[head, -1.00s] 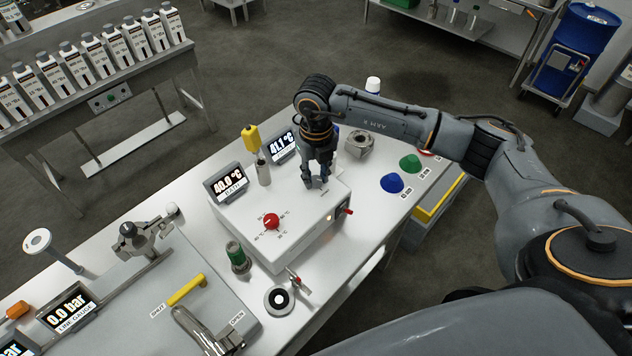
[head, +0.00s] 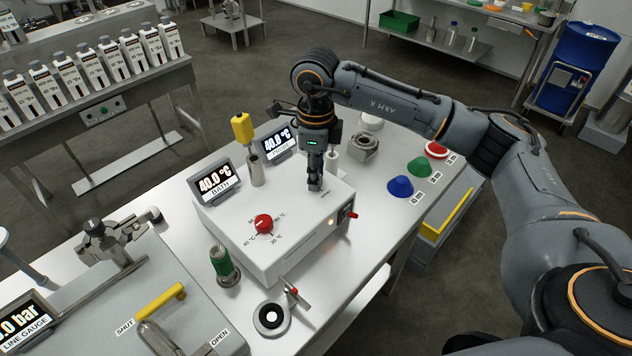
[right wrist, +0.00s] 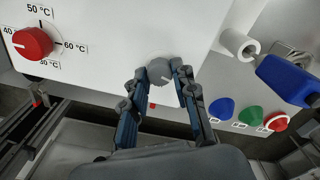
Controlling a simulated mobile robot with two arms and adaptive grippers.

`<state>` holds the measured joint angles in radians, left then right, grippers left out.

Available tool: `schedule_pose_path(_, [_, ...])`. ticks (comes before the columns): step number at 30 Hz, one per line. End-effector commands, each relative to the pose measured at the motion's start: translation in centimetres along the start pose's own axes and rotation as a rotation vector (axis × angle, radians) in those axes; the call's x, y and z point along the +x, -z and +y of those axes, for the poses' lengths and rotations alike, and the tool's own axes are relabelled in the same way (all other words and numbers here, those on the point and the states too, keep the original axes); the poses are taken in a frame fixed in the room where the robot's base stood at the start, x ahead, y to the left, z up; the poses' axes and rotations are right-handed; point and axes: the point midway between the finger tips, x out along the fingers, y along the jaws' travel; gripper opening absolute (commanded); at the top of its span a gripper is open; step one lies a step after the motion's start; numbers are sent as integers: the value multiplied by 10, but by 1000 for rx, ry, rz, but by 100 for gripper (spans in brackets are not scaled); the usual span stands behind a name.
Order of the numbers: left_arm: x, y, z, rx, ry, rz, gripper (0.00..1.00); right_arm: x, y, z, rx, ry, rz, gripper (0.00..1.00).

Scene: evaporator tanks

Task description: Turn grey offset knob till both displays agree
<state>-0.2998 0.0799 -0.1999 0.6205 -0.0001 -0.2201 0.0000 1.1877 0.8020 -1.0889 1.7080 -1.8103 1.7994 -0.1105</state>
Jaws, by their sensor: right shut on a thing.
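The grey offset knob (right wrist: 160,71) is on the top of the white bath unit (head: 290,205). My right gripper (right wrist: 163,75) is shut on the knob, with one finger on each side of it. In the head view my right gripper (head: 315,185) points down at the unit's right part and hides most of the knob. The BATH display (head: 214,184) reads 40.0 °C. The second display (head: 278,142) behind it also reads 40.0 °C; its label is partly hidden. My left gripper is not in view.
A red dial (head: 264,223) with temperature marks is on the same unit. A yellow-topped probe (head: 242,127) stands by the displays. Blue (head: 400,187), green (head: 419,167) and red (head: 437,150) pieces lie to the right. A green-bodied part (head: 221,262) stands in front.

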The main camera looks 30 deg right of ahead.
Motion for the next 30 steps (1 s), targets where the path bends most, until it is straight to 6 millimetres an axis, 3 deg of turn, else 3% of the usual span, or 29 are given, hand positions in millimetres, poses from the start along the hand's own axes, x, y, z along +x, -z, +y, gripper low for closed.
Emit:
schedule_pose_path(3, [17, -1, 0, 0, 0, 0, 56, 3, -1, -1, -110, 5, -6, 0])
schedule_pose_path(12, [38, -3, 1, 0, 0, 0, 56, 1, -1, -1, -351, 5, -6, 0])
schedule_pose_path(30, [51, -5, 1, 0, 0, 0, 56, -2, -1, -1, -545, 4, -5, 0])
